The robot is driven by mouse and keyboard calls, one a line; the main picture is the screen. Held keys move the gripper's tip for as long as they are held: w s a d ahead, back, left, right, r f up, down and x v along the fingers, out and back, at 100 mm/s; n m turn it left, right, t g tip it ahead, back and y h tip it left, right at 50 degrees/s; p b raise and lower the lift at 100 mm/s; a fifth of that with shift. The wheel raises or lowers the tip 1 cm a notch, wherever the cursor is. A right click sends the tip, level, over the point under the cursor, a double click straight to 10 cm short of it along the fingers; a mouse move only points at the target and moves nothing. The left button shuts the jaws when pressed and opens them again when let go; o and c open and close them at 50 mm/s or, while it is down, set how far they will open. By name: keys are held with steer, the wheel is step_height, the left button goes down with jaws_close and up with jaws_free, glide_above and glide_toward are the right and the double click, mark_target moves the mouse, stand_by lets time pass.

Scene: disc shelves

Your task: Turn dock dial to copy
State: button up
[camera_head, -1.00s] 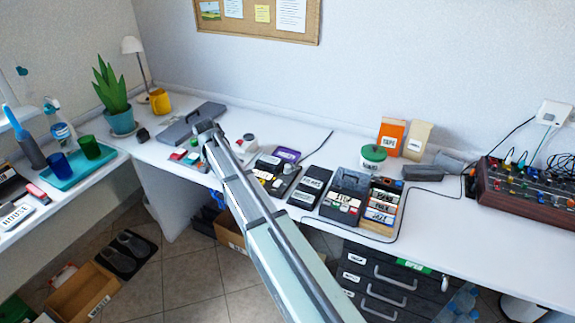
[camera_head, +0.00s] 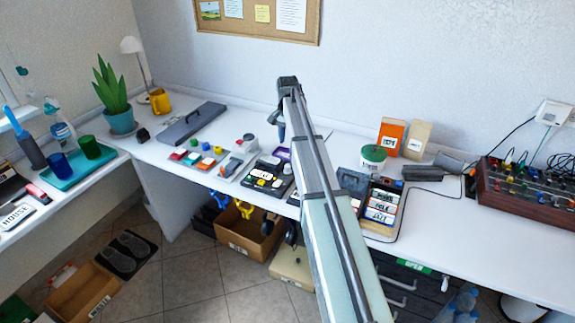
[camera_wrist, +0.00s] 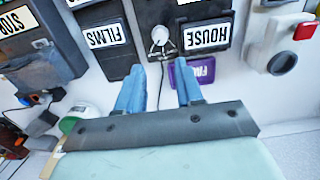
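The black dock (camera_head: 262,187) lies on the desk, with a white label reading HOUSE in the wrist view (camera_wrist: 206,36). A small pale round knob (camera_wrist: 160,38), which looks like the dial, sits beside that label. Its setting and any COPY mark cannot be read. My gripper (camera_wrist: 161,66) is open and empty, with two blue fingers apart. In the wrist view the knob is ahead of the gap, apart from the fingertips. In the head view my gripper (camera_head: 281,132) hangs above the back of the desk, behind the dock.
A purple labelled case (camera_wrist: 190,80) lies partly behind my right finger in the wrist view. A black FILMS case (camera_wrist: 106,38) is left of the dock there. A grey device with a red button (camera_wrist: 304,31) stands right. A green-lidded tub (camera_head: 373,157) stands right of my arm.

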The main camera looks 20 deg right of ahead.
mark_target(287, 166)
step_height(287, 166, down, 12)
steer(key=shift+f, duration=0.2)
stand_by(0.4)
steer(key=shift+c, duration=0.3)
jaws_close()
